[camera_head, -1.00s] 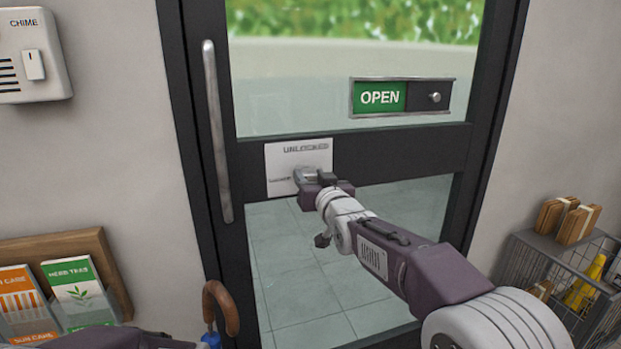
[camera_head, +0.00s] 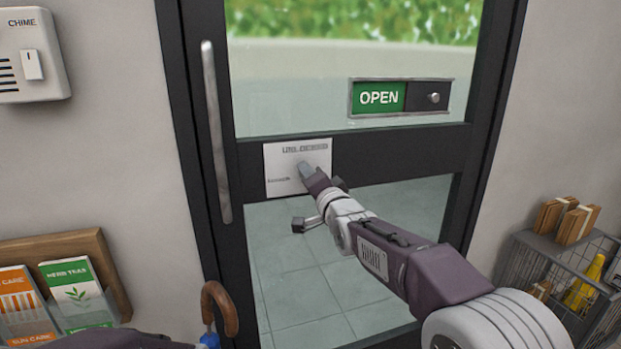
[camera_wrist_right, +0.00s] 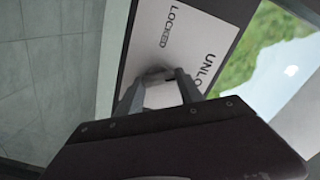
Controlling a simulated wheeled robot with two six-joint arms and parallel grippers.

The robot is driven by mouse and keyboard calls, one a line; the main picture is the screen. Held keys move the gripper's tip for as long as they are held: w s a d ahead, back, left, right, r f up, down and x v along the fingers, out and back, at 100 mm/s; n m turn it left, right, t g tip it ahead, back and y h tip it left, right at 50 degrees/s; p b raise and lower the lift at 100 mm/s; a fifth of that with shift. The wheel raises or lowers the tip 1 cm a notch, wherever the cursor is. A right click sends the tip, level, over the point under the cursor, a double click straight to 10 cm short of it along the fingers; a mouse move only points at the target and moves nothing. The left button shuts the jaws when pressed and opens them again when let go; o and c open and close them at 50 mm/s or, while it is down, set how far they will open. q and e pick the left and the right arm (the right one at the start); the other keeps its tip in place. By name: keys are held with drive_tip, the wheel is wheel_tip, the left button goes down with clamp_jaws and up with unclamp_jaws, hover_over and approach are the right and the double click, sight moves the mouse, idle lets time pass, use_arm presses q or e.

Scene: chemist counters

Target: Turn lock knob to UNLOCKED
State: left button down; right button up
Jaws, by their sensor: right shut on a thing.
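The lock plate (camera_head: 283,162) is a white panel on the door's dark cross rail, with UNLOCKED at its top and smaller blurred lettering at its lower left. In the right wrist view the plate (camera_wrist_right: 186,24) shows LOCKED and part of UNLOCKED. My right gripper (camera_head: 308,170) is at the plate. In the right wrist view its two fingers (camera_wrist_right: 160,88) are shut on the pale lock knob (camera_wrist_right: 162,95), which is mostly hidden between them. The knob's exact pointing direction cannot be told. My left gripper is not in view.
A long vertical door handle (camera_head: 216,130) stands left of the plate. An OPEN slider sign (camera_head: 400,97) is above right. A chime box (camera_head: 30,55), a leaflet rack (camera_head: 95,245) and a brown hooked handle (camera_head: 222,305) are at left. A wire basket (camera_head: 575,270) stands at right.

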drive_tip(key=m, duration=0.5)
drive_tip(key=shift+f+m, duration=0.15)
drive_tip(key=shift+m, duration=0.55)
drive_tip(key=o, duration=1.4)
drive_tip(key=shift+s, duration=0.1)
drive_tip(key=v, duration=0.9)
drive_tip(key=shift+p, duration=0.4)
